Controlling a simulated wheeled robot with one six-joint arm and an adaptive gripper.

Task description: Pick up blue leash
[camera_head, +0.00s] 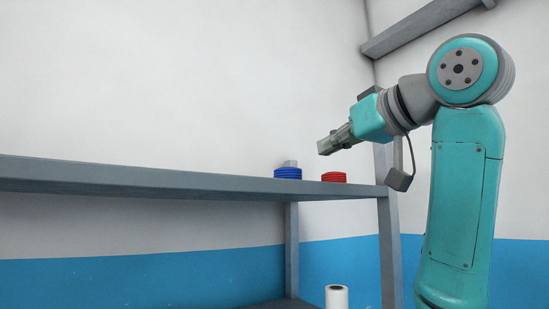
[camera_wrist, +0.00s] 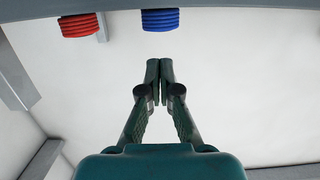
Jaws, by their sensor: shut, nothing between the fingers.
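The blue leash (camera_head: 288,173) is a small coil on the grey shelf, near its right end. In the wrist view the blue leash (camera_wrist: 161,19) shows at the top centre, just beyond my fingertips. My gripper (camera_head: 323,147) is above the shelf, a little to the right of the blue coil and apart from it. In the wrist view my gripper (camera_wrist: 160,62) has its two fingertips together with nothing between them. The lower part of the coil is partly hidden by the shelf edge in the head view.
A red coil (camera_head: 334,177) sits on the shelf (camera_head: 150,181) to the right of the blue one; the wrist view also shows the red coil (camera_wrist: 79,25). A small grey object (camera_head: 290,163) is by the blue coil. A white roll (camera_head: 336,297) stands below. The shelf's left is clear.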

